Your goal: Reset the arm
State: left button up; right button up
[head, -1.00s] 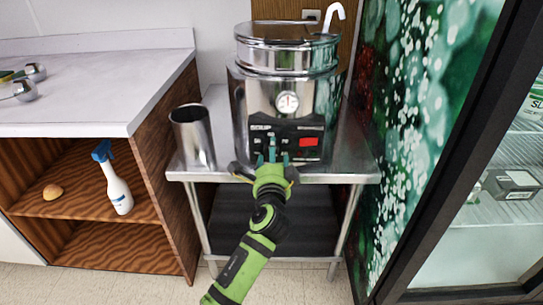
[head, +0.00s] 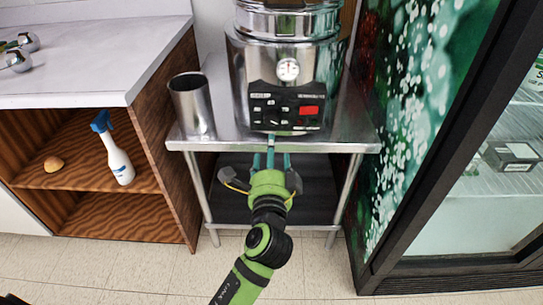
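One green arm of mine, which I take as the left, reaches up from the bottom middle in the head view. Its gripper (head: 271,158) is just in front of the steel table's front edge, below the cooker's control panel (head: 287,108). Its teal fingers stand apart with nothing seen between them, and it touches nothing that I can make out. The steel cooker (head: 252,62) stands upright on the table, with a round dial and a red display on its front. My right gripper is not in view.
A steel cup (head: 192,108) stands at the left of the steel table (head: 350,143). A glass-door fridge (head: 440,215) is at right. The floor ahead is clear.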

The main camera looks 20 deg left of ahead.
pick_arm(q)
jog(key=shift+s, duration=0.2)
dwell(0.3)
